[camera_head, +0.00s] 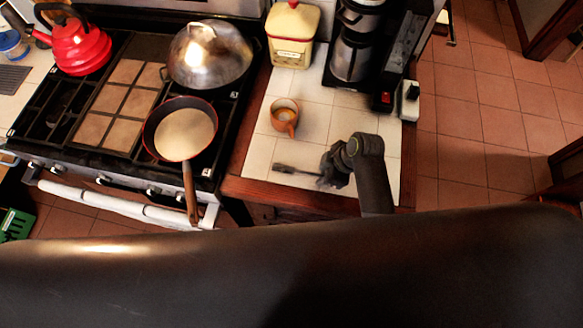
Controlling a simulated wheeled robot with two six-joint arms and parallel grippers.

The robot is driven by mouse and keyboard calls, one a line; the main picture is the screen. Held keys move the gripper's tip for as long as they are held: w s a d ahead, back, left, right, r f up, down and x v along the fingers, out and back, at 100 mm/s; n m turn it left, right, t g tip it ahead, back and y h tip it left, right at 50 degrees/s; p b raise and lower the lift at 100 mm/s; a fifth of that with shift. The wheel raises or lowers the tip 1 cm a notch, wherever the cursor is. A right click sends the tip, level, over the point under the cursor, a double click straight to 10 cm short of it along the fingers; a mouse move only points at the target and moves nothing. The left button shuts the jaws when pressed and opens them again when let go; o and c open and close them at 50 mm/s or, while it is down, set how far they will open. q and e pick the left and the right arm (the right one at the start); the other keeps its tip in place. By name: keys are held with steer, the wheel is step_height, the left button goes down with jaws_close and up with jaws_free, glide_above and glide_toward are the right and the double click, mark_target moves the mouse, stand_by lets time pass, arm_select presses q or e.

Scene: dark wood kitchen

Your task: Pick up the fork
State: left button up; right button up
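A dark utensil that looks like the fork (287,170) lies on the white tiled counter (255,155), near its front edge. Its broader end points left and its thin end runs right toward my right gripper. My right gripper (324,176) is low over the counter at the right end of the fork, seen from above. The dark fingers overlap the fork's end there, so I cannot tell whether they touch it or are closed around it. My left gripper is out of view.
A brown mug (284,115) stands behind the fork. A cream and red canister (292,35) and a coffee maker (355,45) are at the back. Left is a stove with a pan (180,133), a domed lid (209,52) and a red kettle (80,45).

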steer(key=shift+c, duration=0.4)
jaws_close()
